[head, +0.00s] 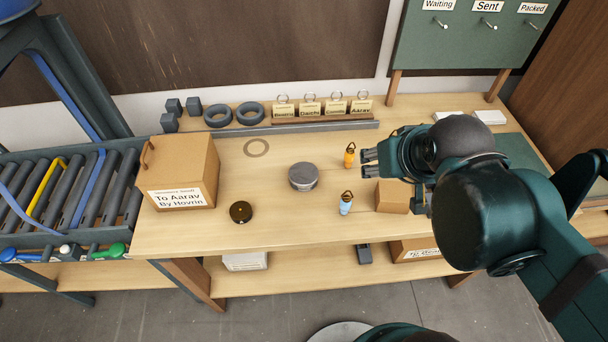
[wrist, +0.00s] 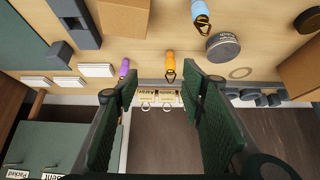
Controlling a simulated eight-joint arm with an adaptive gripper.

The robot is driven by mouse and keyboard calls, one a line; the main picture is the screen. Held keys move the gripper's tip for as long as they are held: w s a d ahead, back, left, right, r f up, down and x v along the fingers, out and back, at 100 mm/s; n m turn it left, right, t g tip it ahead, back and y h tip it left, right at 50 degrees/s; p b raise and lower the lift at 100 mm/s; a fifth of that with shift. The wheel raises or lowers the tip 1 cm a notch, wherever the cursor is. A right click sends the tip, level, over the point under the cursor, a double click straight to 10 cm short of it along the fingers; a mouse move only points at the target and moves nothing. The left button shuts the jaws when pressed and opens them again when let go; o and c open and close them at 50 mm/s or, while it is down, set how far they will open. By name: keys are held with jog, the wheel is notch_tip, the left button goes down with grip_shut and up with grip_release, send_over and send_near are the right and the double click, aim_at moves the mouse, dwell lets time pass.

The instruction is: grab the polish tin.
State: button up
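Two round, flat items on the table could be the polish tin, and I cannot read a label on either. One is a grey lidded tin (head: 303,177) at mid-table, also in the wrist view (wrist: 223,47). The other is a smaller dark round item (head: 241,212) with a brassy centre, near the front edge beside the cardboard box; it shows at the wrist view's top right corner (wrist: 306,6). My gripper (head: 367,162) is to the right of both, above the table. In the wrist view its fingers (wrist: 158,85) are apart with nothing between them.
A cardboard box (head: 184,173) stands at left. Dark rings (head: 250,113) and tagged cards (head: 311,106) line the back. The table around the flat ring (head: 246,148) is clear.

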dwell(0.3)
jog(key=o, duration=0.9)
jog(key=n+g+h+p, duration=0.4)
jog(key=n+g+p, duration=0.45)
jog(key=n, duration=0.85)
send_over(292, 174)
jog(key=d+p, duration=0.1)
jog(key=p, duration=0.1)
jog(key=shift+t, duration=0.85)
jog(key=f, duration=0.7)
jog(key=shift+w+d+f, duration=0.15)
jog(key=shift+d+f, duration=0.05)
jog(key=shift+f, duration=0.15)
jog(key=shift+a+f+n+h, duration=0.3)
jog(key=shift+a+f+n, duration=0.3)
jog(key=shift+a+f, duration=0.1)
jog(key=shift+f, duration=0.1)
